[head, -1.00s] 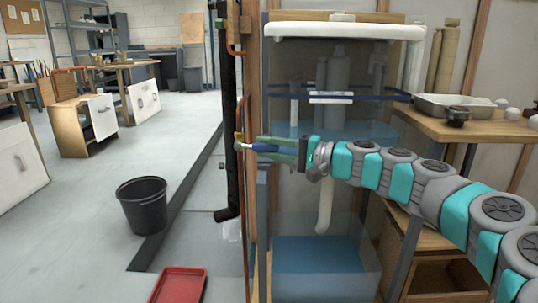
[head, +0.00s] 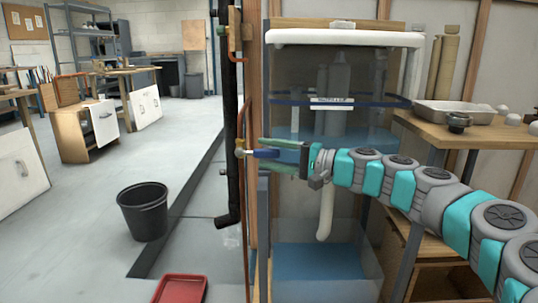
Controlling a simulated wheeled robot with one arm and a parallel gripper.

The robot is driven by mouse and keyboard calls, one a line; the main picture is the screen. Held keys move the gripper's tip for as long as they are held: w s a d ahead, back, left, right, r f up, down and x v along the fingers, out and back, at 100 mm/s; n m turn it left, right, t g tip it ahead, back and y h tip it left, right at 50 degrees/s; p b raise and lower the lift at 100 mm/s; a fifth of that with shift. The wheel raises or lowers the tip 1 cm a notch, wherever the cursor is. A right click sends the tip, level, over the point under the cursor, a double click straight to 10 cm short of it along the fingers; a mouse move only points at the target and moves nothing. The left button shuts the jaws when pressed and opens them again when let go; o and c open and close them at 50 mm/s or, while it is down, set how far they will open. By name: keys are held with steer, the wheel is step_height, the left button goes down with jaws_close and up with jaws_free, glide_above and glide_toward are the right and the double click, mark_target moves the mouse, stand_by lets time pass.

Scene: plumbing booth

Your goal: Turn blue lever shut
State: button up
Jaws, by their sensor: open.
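The blue lever (head: 265,153) is in the head view, pointing right, roughly level, from a small valve (head: 240,152) on a thin copper pipe. My gripper (head: 272,154) comes in from the right and is open. One green finger shows above the lever and one below it. The lever's right end reaches into the space between the fingers. I cannot tell whether either finger touches it.
A black upright pipe (head: 228,120) stands just left of the valve. A clear-fronted tank (head: 345,75) is behind my gripper. A black bucket (head: 143,210) and a red tray (head: 180,289) are on the floor. A wooden bench (head: 480,133) is at right.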

steer(key=shift+v, duration=3.85)
steer(key=s+a+f+n+g+h, duration=0.25)
steer(key=s+a+n+g, duration=0.25)
steer(key=s+a, duration=0.6)
steer(key=s+d+f+n+g+h, duration=0.2)
steer(key=s+f+h, duration=0.4)
steer(key=s+f, duration=0.6)
steer(key=s+d+f+m+g+h, duration=0.1)
steer(key=s+d+f+h, duration=0.3)
steer(key=s+d+f, duration=0.35)
steer(key=s+d+f+m+g+h, duration=0.1)
steer(key=s+d+f+h, duration=0.3)
steer(key=s+d, duration=0.5)
step_height(320, 180, up, 13)
steer(key=s+p, duration=0.1)
steer(key=p, duration=1.2)
steer(key=shift+a+r, duration=0.15)
steer(key=shift+a, duration=0.05)
steer(key=shift+s, duration=0.1)
